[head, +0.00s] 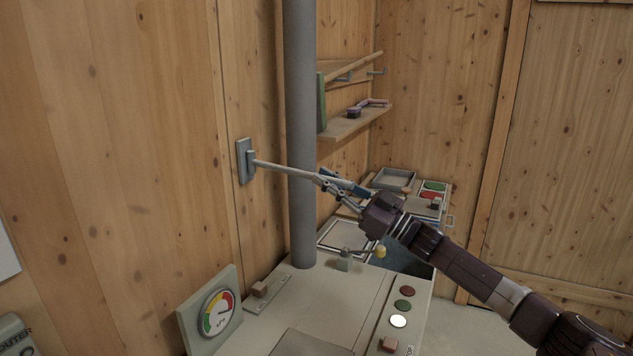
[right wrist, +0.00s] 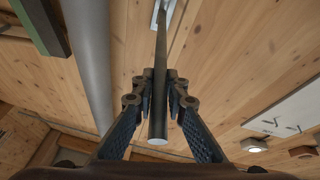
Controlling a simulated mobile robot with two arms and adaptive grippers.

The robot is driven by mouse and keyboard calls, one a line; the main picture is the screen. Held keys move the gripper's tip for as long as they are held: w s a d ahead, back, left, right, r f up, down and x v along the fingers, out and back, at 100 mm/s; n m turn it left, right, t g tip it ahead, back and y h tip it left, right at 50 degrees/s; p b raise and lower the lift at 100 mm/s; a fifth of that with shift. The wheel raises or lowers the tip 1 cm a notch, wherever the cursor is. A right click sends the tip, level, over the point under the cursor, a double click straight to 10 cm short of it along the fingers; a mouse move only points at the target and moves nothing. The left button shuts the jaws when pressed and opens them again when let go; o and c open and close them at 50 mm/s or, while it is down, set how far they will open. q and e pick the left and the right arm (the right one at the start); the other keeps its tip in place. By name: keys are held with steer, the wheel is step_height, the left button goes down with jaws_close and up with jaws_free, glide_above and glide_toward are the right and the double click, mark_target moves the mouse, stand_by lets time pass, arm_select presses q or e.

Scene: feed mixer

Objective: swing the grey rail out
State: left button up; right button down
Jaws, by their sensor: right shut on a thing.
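The grey rail (head: 285,170) sticks out from a grey bracket (head: 243,161) on the wooden wall, in front of the grey vertical pipe in the head view. My right gripper (head: 337,186) is shut on the rail near its free end. In the right wrist view the rail (right wrist: 160,60) runs between the two fingers of the gripper (right wrist: 158,88), and its round end shows below them. My left gripper is not in view.
The thick grey pipe (head: 301,120) stands close behind the rail. Below is a machine top with a dial gauge (head: 217,312), a yellow-knobbed lever (head: 380,251) and several buttons. Wall shelves (head: 350,125) and a grey tray (head: 394,178) are farther back.

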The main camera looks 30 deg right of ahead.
stand_by(0.4)
steer(key=c, duration=1.9)
jaws_free()
steer(key=shift+a, duration=0.1)
steer(key=shift+c, duration=0.2)
steer(key=shift+f, duration=0.1)
steer(key=v, duration=1.2)
